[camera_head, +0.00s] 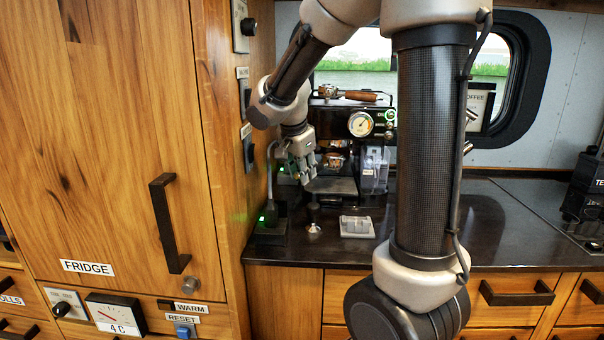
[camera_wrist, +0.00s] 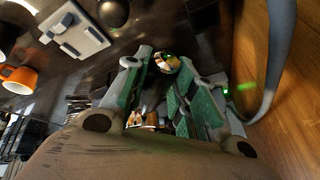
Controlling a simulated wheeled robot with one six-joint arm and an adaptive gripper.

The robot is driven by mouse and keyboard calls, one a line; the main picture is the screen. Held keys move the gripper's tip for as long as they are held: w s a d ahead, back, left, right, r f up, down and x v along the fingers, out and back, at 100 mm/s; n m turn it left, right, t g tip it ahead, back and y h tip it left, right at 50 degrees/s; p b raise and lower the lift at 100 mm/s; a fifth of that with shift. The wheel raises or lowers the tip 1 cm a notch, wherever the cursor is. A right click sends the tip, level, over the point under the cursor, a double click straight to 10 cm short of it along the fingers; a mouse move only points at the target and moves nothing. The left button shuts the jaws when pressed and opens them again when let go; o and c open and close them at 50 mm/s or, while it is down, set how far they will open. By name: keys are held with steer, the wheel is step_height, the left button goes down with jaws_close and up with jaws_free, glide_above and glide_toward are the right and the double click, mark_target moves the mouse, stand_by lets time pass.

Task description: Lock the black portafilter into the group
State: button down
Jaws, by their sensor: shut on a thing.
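The espresso machine (camera_head: 378,104) stands at the back of the counter, with a gauge on its front. Its group area (camera_head: 338,158) is a shiny part under the front, right of my gripper. My gripper (camera_head: 308,176) points down in front of the machine's left side. In the wrist view its green-padded fingers (camera_wrist: 160,88) are closed around a dark handle, which I take to be the black portafilter (camera_wrist: 153,95). A shiny round end shows between the fingertips. Shiny metal shows below, towards the machine. I cannot tell whether the portafilter touches the group.
A wood-handled portafilter (camera_head: 356,95) lies on the machine. A black device (camera_head: 270,232) with a green light stands by the fridge panel at left. An orange cup (camera_wrist: 18,80) shows in the wrist view.

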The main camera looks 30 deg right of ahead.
steer(key=w+d+r, duration=0.1)
steer(key=w+d, duration=0.3)
steer(key=w, duration=0.2)
steer(key=shift+w+d, duration=0.2)
steer(key=shift+w, duration=0.05)
stand_by(0.6)
steer(key=shift+r, duration=0.9)
stand_by(1.9)
steer(key=shift+s+d+n+t, duration=0.3)
steer(key=shift+s+n, duration=0.4)
steer(key=shift+s, duration=0.05)
steer(key=shift+y, duration=0.3)
steer(key=shift+s+d+n, duration=0.35)
steer(key=shift+s+n, duration=0.35)
